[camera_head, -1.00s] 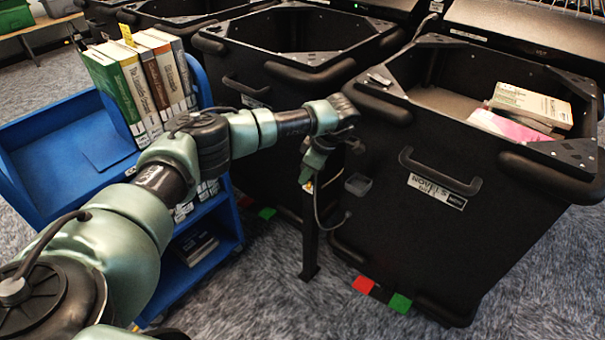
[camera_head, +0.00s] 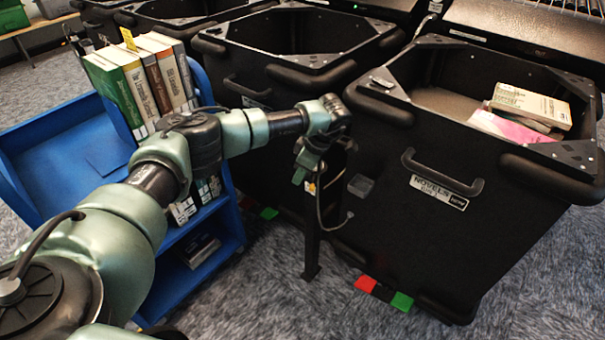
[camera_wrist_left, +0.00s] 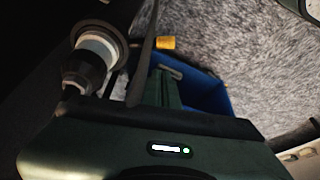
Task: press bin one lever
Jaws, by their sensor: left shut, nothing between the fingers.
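Bin one seems to be the large black bin (camera_head: 395,215) on the right, with a "NOVELS" label (camera_head: 438,191) below its front handle. A small grey paddle (camera_head: 361,186) shows at its left side; it may be the lever, but I cannot tell for sure. My left gripper (camera_head: 304,178) points down just left of this paddle, by a dark upright post (camera_head: 312,240), and looks apart from the paddle. It is shut and empty. Its fingertips are hard to make out. The left wrist view mostly shows my own gripper body. My right gripper is not in view.
A blue book cart (camera_head: 65,165) with upright books (camera_head: 150,80) stands at the left. Another black bin (camera_head: 262,110) stands behind my arm. Red (camera_head: 365,284) and green (camera_head: 402,301) patches lie at the near bin's foot. Carpet in front is free.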

